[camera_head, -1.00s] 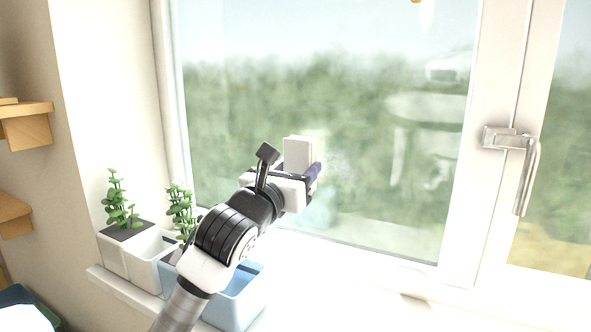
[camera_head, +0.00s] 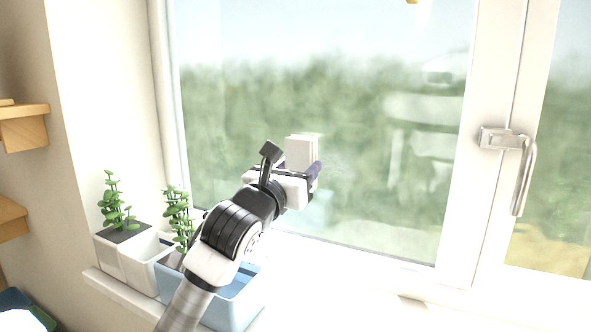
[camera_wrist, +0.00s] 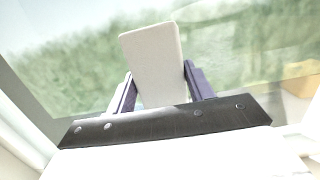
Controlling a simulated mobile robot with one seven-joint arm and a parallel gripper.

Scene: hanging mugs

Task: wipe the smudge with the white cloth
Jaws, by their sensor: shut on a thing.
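The white cloth (camera_head: 299,151) looks like a stiff, pale, upright pad. In the wrist view, the cloth (camera_wrist: 155,62) stands between the two dark purple fingers. My gripper (camera_head: 303,168) is shut on it, in front of the lower middle of the window pane; the gripper also shows in the wrist view (camera_wrist: 161,82). The cloth is at or very close to the glass; I cannot tell whether it touches. A faint pale haze, perhaps the smudge (camera_head: 335,168), shows on the glass just right of the gripper. Its edges are unclear, and part may be hidden behind the cloth and gripper.
A white planter (camera_head: 115,262) and a blue planter (camera_head: 238,302) stand on the sill, left of and below my arm. Green plants (camera_head: 116,205) rise from the planters. The window handle (camera_head: 522,165) is on the frame at right. The pane between gripper and handle is clear.

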